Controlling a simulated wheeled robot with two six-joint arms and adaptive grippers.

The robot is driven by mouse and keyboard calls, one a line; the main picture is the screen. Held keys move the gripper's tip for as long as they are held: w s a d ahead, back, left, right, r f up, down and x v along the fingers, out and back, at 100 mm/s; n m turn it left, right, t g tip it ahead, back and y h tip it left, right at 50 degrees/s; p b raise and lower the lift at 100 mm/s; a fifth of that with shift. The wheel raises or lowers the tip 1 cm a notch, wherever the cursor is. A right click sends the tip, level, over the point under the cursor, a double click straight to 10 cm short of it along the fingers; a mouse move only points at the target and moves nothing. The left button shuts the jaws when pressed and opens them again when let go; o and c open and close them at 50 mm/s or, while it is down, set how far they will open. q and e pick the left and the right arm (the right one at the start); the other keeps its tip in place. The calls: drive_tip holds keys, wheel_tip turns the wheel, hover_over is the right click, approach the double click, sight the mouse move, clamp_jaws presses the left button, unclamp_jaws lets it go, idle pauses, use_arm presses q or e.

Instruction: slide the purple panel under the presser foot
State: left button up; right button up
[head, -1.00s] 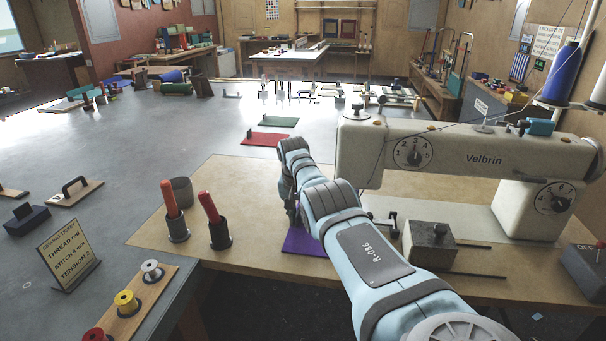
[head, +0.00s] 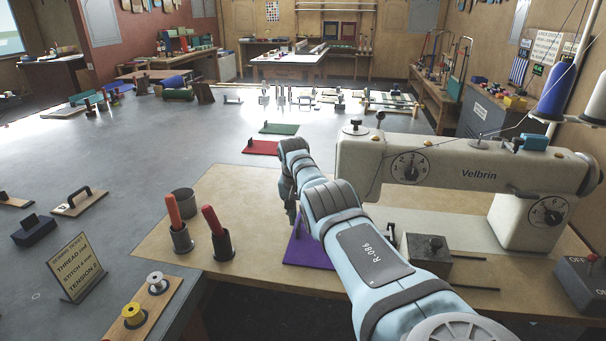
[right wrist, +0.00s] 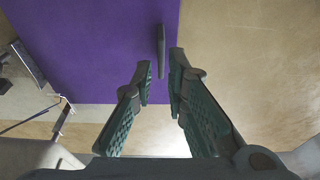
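The purple panel (head: 308,250) lies flat on the tan tabletop, partly hidden behind my right arm. It also shows in the right wrist view (right wrist: 90,50), with a thin dark upright grip (right wrist: 161,52) on it. My right gripper (head: 294,214) is over the panel. In the right wrist view its two fingers (right wrist: 160,70) are apart, with the grip between their tips and a gap on both sides. The cream sewing machine (head: 440,160) stands right of the panel. My arm hides much of its needle end, and I cannot clearly make out the presser foot. My left gripper is not in view.
A grey block (head: 427,255) with a knob sits right of my arm. Two red-handled tools in dark holders (head: 181,238) and a grey cup (head: 182,202) stand to the left. Red (head: 262,147) and green (head: 279,128) panels lie farther back.

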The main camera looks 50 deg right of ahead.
drive_tip(key=o, duration=0.5)
drive_tip(key=shift+f, duration=0.1)
drive_tip(key=shift+o, duration=0.2)
drive_tip(key=v, duration=1.2)
drive_tip(key=shift+d, duration=0.15)
